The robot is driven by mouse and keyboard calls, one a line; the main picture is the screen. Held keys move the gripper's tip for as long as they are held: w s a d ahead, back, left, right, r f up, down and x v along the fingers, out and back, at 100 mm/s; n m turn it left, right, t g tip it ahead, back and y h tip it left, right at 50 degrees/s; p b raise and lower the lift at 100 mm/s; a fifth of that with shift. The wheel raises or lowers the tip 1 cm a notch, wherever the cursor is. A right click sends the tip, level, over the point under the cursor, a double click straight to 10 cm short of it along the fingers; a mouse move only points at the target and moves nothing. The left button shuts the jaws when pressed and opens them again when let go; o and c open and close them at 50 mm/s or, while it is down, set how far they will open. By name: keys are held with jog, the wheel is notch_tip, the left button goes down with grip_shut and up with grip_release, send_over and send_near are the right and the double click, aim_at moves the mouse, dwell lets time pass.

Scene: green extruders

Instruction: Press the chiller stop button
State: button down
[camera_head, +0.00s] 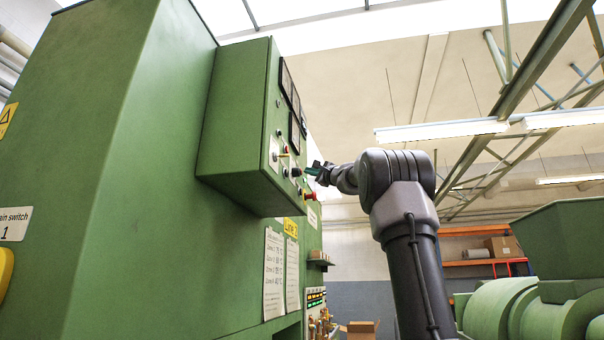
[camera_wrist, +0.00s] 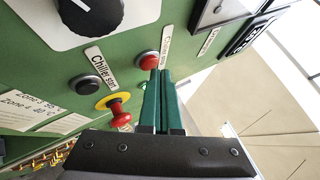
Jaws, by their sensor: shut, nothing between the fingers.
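The chiller stop button is a round red button (camera_wrist: 148,61) in a dark ring on the green panel in the wrist view, with a label (camera_wrist: 166,40) at its upper right. My gripper (camera_wrist: 160,73) is shut and empty. Its green fingertips are just below and right of the red button, overlapping its lower edge in the picture. I cannot tell whether they touch it. In the head view my gripper (camera_head: 315,170) is at the face of the green control box (camera_head: 235,130), where the button cannot be made out clearly.
A black button (camera_wrist: 86,86) labelled "Chiller start" (camera_wrist: 101,68) is to the left. A red mushroom button (camera_wrist: 119,108) with a yellow ring sticks out below, close to my fingers. A large black knob (camera_wrist: 90,12) is at upper left. Meters (camera_wrist: 217,10) are at upper right.

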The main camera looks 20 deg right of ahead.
jog(key=shift+w+a, duration=0.2)
jog(key=shift+a, duration=0.1)
dwell(0.4)
jog(key=shift+s+d, duration=0.45)
jog(key=shift+d, duration=0.2)
jog(key=shift+d, duration=0.1)
jog(key=shift+s+d, duration=0.7)
jog(key=shift+d, duration=0.3)
jog(key=shift+s+d, duration=0.7)
jog(key=shift+d, duration=0.25)
